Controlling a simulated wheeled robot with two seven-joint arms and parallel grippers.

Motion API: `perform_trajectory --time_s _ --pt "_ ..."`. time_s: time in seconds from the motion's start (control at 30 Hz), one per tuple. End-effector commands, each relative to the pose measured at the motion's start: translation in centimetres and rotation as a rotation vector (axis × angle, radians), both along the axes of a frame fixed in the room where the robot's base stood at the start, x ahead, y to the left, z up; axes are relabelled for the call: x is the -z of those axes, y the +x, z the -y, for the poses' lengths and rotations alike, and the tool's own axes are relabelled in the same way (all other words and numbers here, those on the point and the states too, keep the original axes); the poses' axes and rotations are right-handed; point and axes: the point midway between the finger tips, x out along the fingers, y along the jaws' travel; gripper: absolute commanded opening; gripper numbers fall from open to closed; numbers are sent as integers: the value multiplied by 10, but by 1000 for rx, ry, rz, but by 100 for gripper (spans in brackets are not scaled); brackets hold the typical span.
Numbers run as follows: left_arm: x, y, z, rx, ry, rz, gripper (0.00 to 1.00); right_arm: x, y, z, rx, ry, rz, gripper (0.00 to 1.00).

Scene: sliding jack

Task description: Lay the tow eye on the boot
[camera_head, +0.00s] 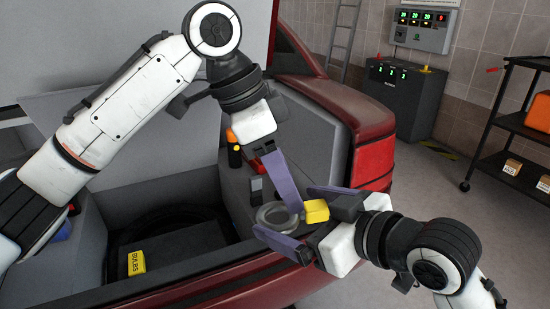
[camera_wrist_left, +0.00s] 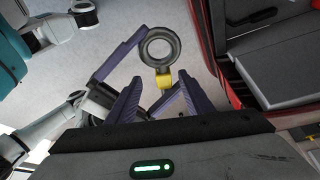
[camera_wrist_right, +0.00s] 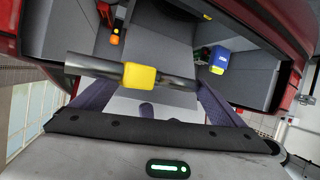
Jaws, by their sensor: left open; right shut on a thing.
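The tow eye is a grey ring (camera_head: 270,218) with a yellow block (camera_head: 316,211); the ring shows face-on in the left wrist view (camera_wrist_left: 160,46) and edge-on in the right wrist view (camera_wrist_right: 95,68). My right gripper (camera_head: 305,218) is shut on the tow eye, fingers at either side of the ring, over the boot's edge. My left gripper (camera_wrist_left: 157,95) is open, its fingertips close to the yellow block; whether they touch it I cannot tell. The red car's boot (camera_head: 230,275) is open below and behind.
A yellow box marked BULBS (camera_head: 137,263) lies in the boot's well. An orange-topped item (camera_head: 234,150) stands at its inner side. A black shelf rack (camera_head: 508,120) and a dark floor cabinet (camera_head: 403,100) stand to the right. Floor (camera_head: 440,190) between them is clear.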

Motion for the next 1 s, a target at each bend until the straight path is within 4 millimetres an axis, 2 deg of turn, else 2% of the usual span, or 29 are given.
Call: perform_trajectory --time_s 0.1,0.3,0.5,0.77,1.0 --pt "22 1 9 1 0 -3 47 -2 0 0 0 2 4 42" --pt "47 3 19 0 0 -1 47 -2 0 0 0 2 4 42" --pt "56 4 23 0 -2 1 47 -2 0 0 0 2 4 42" --pt "57 4 24 1 -2 2 47 -2 0 0 0 2 4 42" --pt "57 3 24 2 -1 0 6 -2 1 0 2 1 5 42"
